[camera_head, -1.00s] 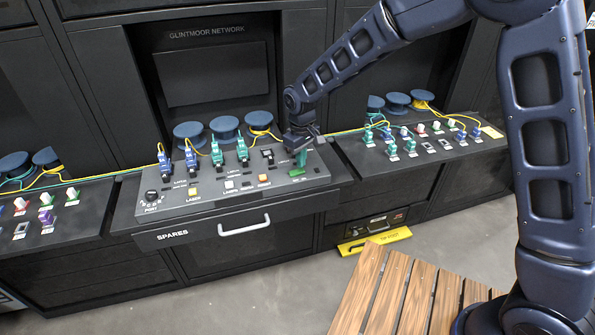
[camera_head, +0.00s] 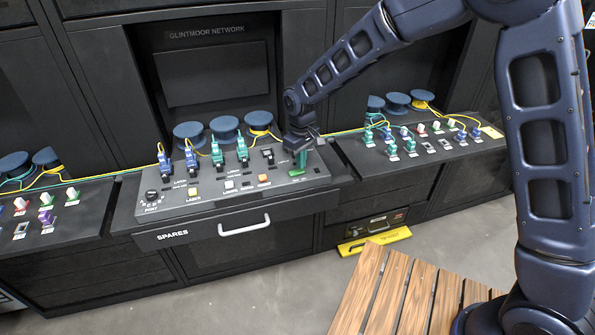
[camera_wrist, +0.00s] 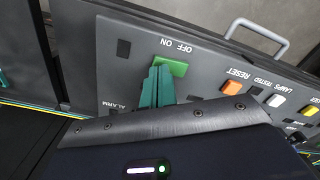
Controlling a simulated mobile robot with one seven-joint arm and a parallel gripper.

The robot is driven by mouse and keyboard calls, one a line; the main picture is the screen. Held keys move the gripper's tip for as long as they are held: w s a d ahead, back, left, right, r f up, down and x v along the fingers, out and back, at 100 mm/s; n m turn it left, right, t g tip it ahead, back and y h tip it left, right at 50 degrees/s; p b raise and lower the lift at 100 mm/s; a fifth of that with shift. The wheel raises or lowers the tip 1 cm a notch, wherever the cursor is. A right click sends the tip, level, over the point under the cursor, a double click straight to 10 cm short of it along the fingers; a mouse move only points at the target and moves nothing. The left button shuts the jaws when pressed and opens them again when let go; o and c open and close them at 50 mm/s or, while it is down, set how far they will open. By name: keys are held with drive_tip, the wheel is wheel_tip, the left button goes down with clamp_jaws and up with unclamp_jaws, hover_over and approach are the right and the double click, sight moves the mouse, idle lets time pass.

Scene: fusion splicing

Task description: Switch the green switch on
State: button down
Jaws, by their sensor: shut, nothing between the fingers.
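The green switch (camera_head: 296,172) is a small flat rocker at the right end of the sloping grey console. In the wrist view the green switch (camera_wrist: 173,67) appears beside the upside-down OFF and ON labels, and I cannot tell which way it is set. My gripper (camera_head: 301,165) points down over it, with teal fingers shut and empty. In the wrist view my gripper (camera_wrist: 156,68) has its fingertips at the switch's ON-side edge, partly covering it. I cannot tell whether they touch it.
Several connectors, such as a teal one (camera_head: 242,152), stand on the console. A drawer handle (camera_head: 244,225) projects below. A slatted wooden surface (camera_head: 385,290) is in front.

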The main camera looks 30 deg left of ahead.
drive_tip(key=shift+f, duration=0.7)
idle(0.6)
drive_tip(key=shift+r, duration=3.5)
drive_tip(key=shift+d, duration=0.1)
